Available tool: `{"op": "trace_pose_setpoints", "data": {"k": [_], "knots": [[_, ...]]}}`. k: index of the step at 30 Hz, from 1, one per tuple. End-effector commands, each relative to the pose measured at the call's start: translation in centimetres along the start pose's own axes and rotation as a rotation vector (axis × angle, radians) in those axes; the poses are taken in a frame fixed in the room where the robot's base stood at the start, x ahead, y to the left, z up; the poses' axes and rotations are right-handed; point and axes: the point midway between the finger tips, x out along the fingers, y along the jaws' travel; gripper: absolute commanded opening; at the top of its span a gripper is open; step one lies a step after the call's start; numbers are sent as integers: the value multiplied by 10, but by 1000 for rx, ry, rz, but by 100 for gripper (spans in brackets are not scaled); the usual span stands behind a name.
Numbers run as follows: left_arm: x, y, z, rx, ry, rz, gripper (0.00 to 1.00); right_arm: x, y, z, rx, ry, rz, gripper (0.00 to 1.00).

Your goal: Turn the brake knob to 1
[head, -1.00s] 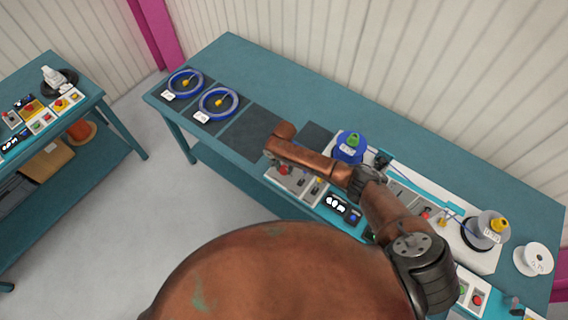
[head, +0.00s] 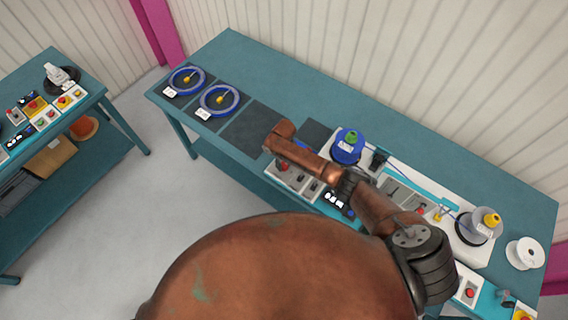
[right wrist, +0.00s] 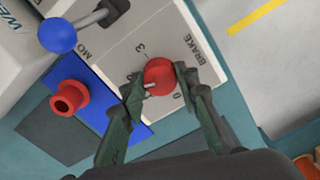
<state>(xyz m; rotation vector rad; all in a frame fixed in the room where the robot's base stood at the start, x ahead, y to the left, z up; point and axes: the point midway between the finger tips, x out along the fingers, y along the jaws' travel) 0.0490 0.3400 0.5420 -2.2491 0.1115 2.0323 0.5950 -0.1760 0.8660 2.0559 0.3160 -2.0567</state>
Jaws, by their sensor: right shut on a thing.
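The red brake knob (right wrist: 160,76) sits on a light grey panel (right wrist: 185,28) marked BRAKE, in the right wrist view. The figures 3 and 0 show around it; the others are hidden. A pale pointer mark shows at the knob's lower left, against the left finger, off both figures. My right gripper (right wrist: 161,79) has one finger on each side of the knob and is shut on it. In the head view my right arm reaches over the control panel (head: 297,182) and hides most of the gripper. My left gripper is not in view.
A blue-ball lever (right wrist: 58,35) and a red hollow cylinder (right wrist: 69,97) on a blue plate stand left of the knob. A blue reel (head: 347,148) and a grey reel (head: 478,226) stand along the bench (head: 290,88). The bench's back strip is clear.

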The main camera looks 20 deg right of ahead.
Motion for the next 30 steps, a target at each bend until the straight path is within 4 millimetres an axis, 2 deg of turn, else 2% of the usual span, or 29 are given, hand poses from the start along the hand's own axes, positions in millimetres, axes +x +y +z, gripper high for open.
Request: {"op": "trace_pose_setpoints", "data": {"k": [18, 30], "knots": [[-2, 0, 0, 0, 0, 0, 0, 0, -1, 0, -575, 2, 0, 5], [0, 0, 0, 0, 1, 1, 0, 0, -1, -1, -816, 3, -1, 5]]}}
